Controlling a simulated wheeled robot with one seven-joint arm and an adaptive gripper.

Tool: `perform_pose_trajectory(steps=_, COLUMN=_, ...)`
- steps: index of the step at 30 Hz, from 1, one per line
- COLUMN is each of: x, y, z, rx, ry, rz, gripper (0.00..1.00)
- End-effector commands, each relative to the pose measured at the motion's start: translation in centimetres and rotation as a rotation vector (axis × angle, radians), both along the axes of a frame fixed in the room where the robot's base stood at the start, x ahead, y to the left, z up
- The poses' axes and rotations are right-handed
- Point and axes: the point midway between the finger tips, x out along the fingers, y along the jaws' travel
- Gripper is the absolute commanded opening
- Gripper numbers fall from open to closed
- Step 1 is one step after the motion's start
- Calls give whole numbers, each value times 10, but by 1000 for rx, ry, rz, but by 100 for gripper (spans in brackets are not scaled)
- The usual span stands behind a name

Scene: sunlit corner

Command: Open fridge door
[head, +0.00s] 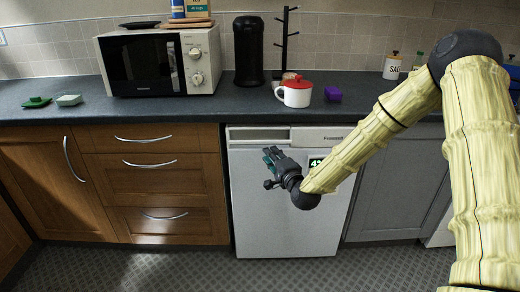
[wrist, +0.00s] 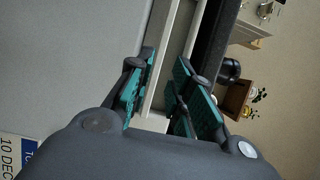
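The fridge (head: 285,220) is the white appliance under the dark counter in the head view. Its door looks closed, with a recessed strip (head: 258,135) along the top left. My gripper (head: 272,160) is in front of the door's upper part, a little below that strip. In the wrist view, my gripper (wrist: 167,63) is open, with its teal-padded fingers apart and nothing seen held between them. The pale door front (wrist: 85,45) fills the left of that view, and its upper edge shows between and beyond the fingers. I cannot tell whether the fingers touch it.
The counter (head: 200,107) overhangs above the fridge. On it stand a microwave (head: 150,62), a black canister (head: 248,50), a red-lidded white mug (head: 295,92) and a purple block (head: 333,94). Wooden drawers (head: 150,170) flank the fridge on the left. The floor (head: 200,265) in front is clear.

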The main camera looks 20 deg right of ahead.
Motion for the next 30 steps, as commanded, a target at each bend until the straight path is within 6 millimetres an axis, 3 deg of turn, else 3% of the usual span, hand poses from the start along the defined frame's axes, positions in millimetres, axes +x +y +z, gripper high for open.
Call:
perform_pose_trajectory(steps=5, x=16, y=2, z=2, rx=4, ry=-5, rz=0, gripper=21)
perform_pose_trajectory(steps=18, x=84, y=10, z=1, rx=1, ry=-3, rz=0, gripper=21)
perform_pose_trajectory(steps=24, x=101, y=12, z=1, rx=2, ry=-2, rz=1, gripper=21)
perform_pose_trajectory(steps=30, x=106, y=13, z=1, rx=3, ry=-1, rz=0, gripper=21)
